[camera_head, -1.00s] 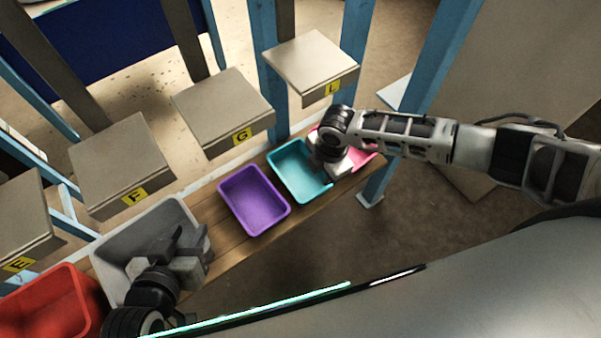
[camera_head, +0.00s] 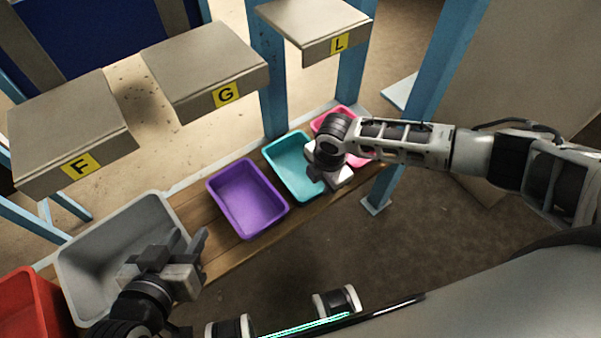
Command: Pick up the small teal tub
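The small teal tub (camera_head: 286,160) stands upright on the wooden shelf, between the purple tub and the pink tub, and looks empty. My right gripper (camera_head: 315,173) points down at the teal tub's right side and hides part of its rim and inside. Its fingers are mostly hidden, so I cannot tell whether they are open or touch the tub. My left gripper (camera_head: 187,240) is over the right edge of the grey tub at the lower left, fingers apart with nothing between them.
The purple tub (camera_head: 246,198), pink tub (camera_head: 338,117), grey tub (camera_head: 75,268) and red tub (camera_head: 35,300) share the wooden shelf (camera_head: 225,255). Ledges labelled F (camera_head: 70,130), G (camera_head: 205,75) and L (camera_head: 315,25) overhang behind. A blue post (camera_head: 272,85) stands behind the teal tub.

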